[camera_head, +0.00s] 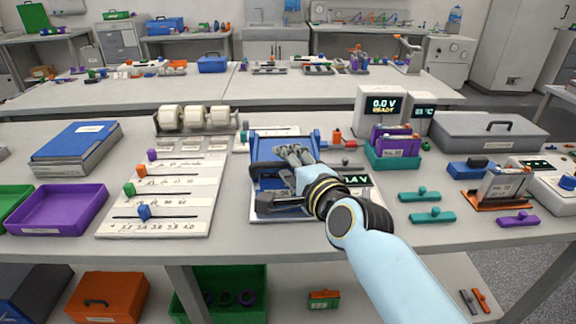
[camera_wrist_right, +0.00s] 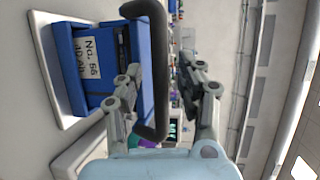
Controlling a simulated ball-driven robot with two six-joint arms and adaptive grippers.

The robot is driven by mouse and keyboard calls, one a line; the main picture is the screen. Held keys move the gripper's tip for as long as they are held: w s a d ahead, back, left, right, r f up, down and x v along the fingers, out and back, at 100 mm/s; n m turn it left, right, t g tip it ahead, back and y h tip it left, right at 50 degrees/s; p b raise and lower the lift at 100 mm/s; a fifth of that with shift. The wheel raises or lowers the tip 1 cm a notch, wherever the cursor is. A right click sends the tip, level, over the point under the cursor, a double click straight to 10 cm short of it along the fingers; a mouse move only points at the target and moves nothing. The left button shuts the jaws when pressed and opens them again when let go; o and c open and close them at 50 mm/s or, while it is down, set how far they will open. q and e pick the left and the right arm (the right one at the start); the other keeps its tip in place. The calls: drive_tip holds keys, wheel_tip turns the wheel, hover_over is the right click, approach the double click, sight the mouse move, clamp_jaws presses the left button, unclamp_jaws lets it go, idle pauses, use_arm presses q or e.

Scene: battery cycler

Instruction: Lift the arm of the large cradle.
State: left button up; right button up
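The large cradle (camera_head: 310,146) is blue with a black bar-like arm (camera_head: 262,168) and stands on a white base plate in the middle of the bench. My right gripper (camera_head: 286,152) is over the cradle. In the wrist view its two fingers (camera_wrist_right: 162,72) are spread, with the black arm between them, nearer the left finger. I cannot tell whether either finger touches it. My left gripper is out of view.
A white slider board (camera_head: 172,190) lies left of the cradle, with a purple tray (camera_head: 62,212) further left. A display box (camera_head: 380,104) and a teal cradle (camera_head: 392,160) stand behind right. Teal bars (camera_head: 432,217) and an orange-based cradle (camera_head: 492,200) lie at right.

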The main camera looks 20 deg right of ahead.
drive_tip(key=shift+c, duration=0.2)
clamp_jaws()
idle(0.4)
